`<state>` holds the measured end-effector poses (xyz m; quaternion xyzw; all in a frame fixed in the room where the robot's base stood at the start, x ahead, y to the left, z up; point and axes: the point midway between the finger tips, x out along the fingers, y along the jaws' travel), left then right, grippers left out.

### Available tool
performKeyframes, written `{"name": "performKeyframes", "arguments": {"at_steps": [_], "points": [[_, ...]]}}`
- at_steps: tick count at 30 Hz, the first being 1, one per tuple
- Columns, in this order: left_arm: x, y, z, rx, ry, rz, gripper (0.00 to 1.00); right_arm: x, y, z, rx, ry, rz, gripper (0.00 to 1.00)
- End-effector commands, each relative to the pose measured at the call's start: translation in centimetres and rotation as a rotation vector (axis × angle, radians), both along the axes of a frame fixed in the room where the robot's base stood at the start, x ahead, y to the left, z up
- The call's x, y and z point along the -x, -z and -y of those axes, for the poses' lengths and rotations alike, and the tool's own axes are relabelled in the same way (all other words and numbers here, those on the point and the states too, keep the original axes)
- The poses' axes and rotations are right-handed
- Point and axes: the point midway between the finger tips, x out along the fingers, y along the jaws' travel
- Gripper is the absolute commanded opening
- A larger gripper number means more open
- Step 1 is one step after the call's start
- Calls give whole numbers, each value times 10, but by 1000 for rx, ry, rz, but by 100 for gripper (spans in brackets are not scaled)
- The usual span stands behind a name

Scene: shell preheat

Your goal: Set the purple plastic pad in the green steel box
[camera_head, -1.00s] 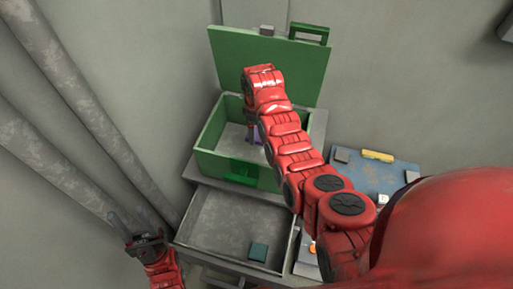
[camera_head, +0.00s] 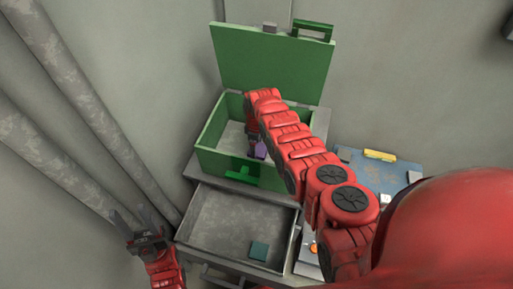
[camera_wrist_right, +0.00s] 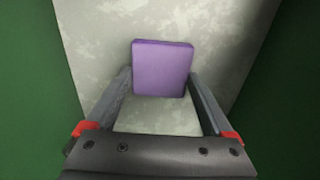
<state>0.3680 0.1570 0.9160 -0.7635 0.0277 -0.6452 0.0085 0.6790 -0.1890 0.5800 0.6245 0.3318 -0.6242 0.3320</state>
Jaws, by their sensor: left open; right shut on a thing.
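The purple plastic pad (camera_wrist_right: 162,66) is between the two fingertips of my right gripper (camera_wrist_right: 161,88) in the right wrist view. The gripper is shut on it. In the head view a bit of the pad (camera_head: 260,151) shows inside the open green steel box (camera_head: 215,125), low near its front wall. My right arm hides part of it, and I cannot tell whether the pad touches the box floor. My left gripper (camera_head: 140,220) is open and empty at the lower left, apart from the box.
A blue panel (camera_head: 385,178) with a yellow bar (camera_head: 380,155) lies to the right. The green lid (camera_head: 270,65) stands up at the back. Pipes (camera_head: 90,120) run along the left wall.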

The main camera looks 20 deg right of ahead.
Motion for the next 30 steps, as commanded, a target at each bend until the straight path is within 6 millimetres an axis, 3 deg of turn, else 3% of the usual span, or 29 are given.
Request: {"name": "performKeyframes", "arguments": {"at_steps": [11,12,14,22,30], "points": [[0,5,0,0,0,0,50,0,5,0,-1,1,-1,23],[0,4,0,0,0,0,50,0,4,0,-1,0,-1,90],[0,3,0,0,0,0,50,0,4,0,-1,0,-1,100],[0,1,0,0,0,0,50,0,1,0,0,1,0,100],[0,-16,0,0,0,0,50,-2,-26,0,-2,0,5,100]]}}
